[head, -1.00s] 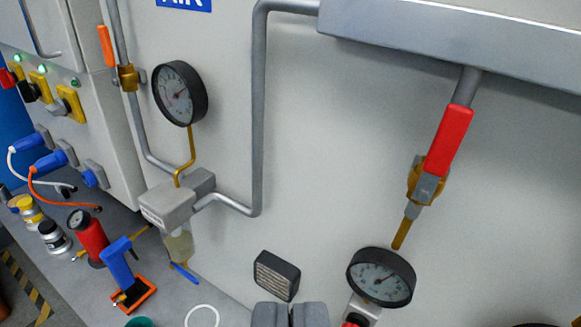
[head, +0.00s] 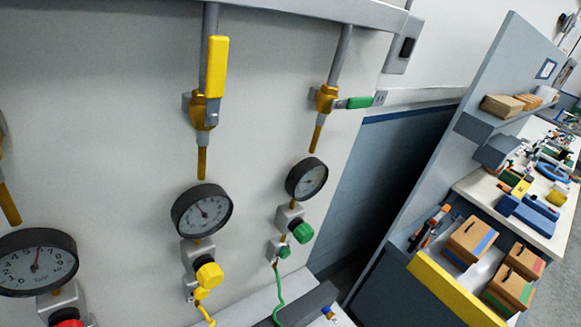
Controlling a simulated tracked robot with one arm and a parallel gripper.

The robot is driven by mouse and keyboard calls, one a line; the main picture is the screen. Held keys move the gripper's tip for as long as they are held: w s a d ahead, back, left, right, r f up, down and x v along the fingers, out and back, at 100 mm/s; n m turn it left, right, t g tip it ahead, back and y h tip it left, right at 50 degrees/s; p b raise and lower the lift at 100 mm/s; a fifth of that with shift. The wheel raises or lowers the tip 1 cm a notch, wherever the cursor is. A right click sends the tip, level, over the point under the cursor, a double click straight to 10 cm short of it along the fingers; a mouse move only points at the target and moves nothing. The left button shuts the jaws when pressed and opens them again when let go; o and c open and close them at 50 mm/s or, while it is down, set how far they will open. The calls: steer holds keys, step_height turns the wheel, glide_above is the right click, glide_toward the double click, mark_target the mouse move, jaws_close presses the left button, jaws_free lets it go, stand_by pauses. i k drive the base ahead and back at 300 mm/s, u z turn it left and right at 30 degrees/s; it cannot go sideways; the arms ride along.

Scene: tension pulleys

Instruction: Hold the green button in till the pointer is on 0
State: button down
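A green line hangs on the wall right of centre. Its round black-rimmed gauge (head: 307,179) has a pale dial; the pointer is too small to read against the numbers. Below it is a large green knob (head: 302,232) on a grey block. A smaller green button-like part (head: 285,252) sits lower on a small grey fitting, with a green hose (head: 278,295) running down from it. I cannot tell whether this part is pushed in. Above the gauge, a green lever (head: 358,102) points sideways from a brass valve. My gripper is not visible, and nothing is seen touching the green parts.
To the left are a yellow lever (head: 216,66), gauge (head: 202,211) and yellow knob (head: 209,275), then another gauge (head: 37,262) over a red knob (head: 67,317). A grey partition (head: 470,130) and boxes (head: 472,242) stand right. The wall front looks clear.

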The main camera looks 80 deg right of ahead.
mark_target(285, 252)
steer(key=z, duration=1.1)
steer(key=k, duration=0.7)
steer(key=z, duration=0.45)
steer(key=i, duration=0.5)
steer(key=u, duration=0.1)
